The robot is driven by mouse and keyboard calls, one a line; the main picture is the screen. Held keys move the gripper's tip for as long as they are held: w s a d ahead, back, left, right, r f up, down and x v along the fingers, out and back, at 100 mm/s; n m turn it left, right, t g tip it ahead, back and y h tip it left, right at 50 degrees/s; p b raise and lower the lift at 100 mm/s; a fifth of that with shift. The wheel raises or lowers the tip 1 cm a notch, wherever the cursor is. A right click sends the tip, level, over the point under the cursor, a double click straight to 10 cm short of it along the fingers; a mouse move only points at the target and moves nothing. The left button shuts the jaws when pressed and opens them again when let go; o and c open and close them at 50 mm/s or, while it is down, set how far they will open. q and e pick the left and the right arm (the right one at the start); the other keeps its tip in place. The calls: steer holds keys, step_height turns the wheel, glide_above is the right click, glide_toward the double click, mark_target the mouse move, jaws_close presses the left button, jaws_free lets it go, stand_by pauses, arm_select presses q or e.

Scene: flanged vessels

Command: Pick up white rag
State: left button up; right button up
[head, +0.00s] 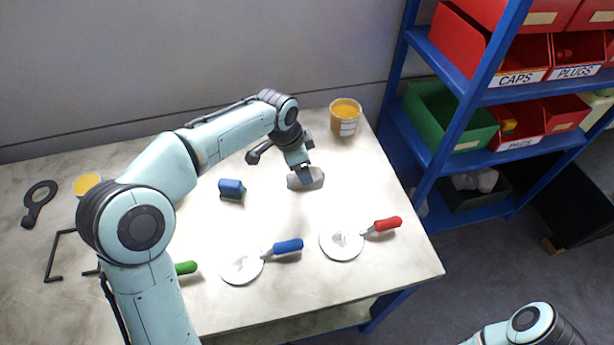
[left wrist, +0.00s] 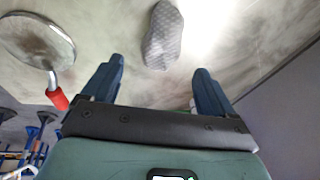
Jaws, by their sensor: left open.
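The rag (head: 316,177) is a small, pale grey-white, elongated cloth. It lies flat on the table toward the back right, partly hidden by my left gripper (head: 304,172) in the head view. In the left wrist view the rag (left wrist: 163,35) shows a fine pattern and lies beyond the fingertips, about midway between them. My left gripper (left wrist: 160,70) is open, with both blue fingers apart and nothing between them. Whether the fingers touch the table cannot be told. My right gripper is out of view; only part of my right arm shows at the lower right.
A jar of yellow stuff (head: 345,118) stands behind the rag. A blue-and-green block (head: 231,190) is to its left. A blue shelf (head: 430,185) with bins stands right of the table.

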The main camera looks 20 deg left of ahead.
mark_target(293, 182)
arm_select(q)
steer(key=x, duration=0.7)
steer(key=shift+w, duration=0.1)
steer(key=c, duration=1.1)
